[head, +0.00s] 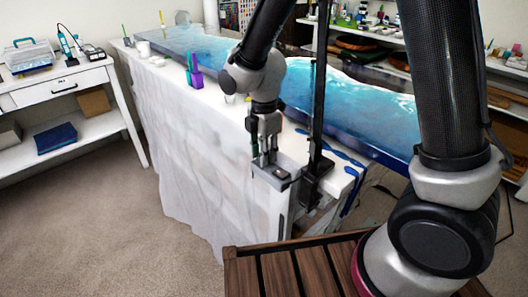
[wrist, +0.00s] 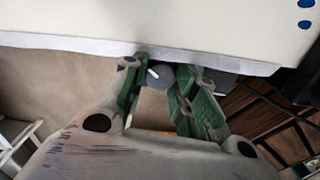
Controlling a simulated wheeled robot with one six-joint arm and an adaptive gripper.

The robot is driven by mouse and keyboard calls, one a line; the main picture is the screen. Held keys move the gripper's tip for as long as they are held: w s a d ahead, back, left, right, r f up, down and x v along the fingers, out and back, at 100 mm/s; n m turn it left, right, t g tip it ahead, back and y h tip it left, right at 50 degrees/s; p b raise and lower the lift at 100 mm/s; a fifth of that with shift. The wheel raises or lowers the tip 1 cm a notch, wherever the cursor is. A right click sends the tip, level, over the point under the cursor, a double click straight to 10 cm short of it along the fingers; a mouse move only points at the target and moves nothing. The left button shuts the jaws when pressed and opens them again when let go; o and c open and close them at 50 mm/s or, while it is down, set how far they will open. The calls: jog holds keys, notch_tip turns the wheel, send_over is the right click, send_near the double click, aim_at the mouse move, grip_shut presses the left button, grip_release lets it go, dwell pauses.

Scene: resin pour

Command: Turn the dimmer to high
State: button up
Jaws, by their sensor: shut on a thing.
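The dimmer (head: 284,171) is a small grey box at the near end of the white-covered table, below my gripper. My gripper (head: 266,158) points down at it in the head view. In the wrist view, my gripper's green-padded fingers (wrist: 158,80) are closed around a round grey knob (wrist: 160,75) with a white pointer mark. The knob's far side and much of the dimmer's body are hidden by the fingers. Any high or low markings are too small to read.
A black pole (head: 318,95) rises right beside my gripper. The long blue resin slab (head: 335,100) lies on the table with a white cloth (head: 185,140). A purple cup (head: 195,79) stands farther back. A wooden slatted surface (head: 290,272) is in front.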

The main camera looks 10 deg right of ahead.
jog(key=o, duration=1.1)
jog(key=shift+c, duration=0.2)
jog(key=shift+r, duration=0.1)
notch_tip(320, 180, up, 12)
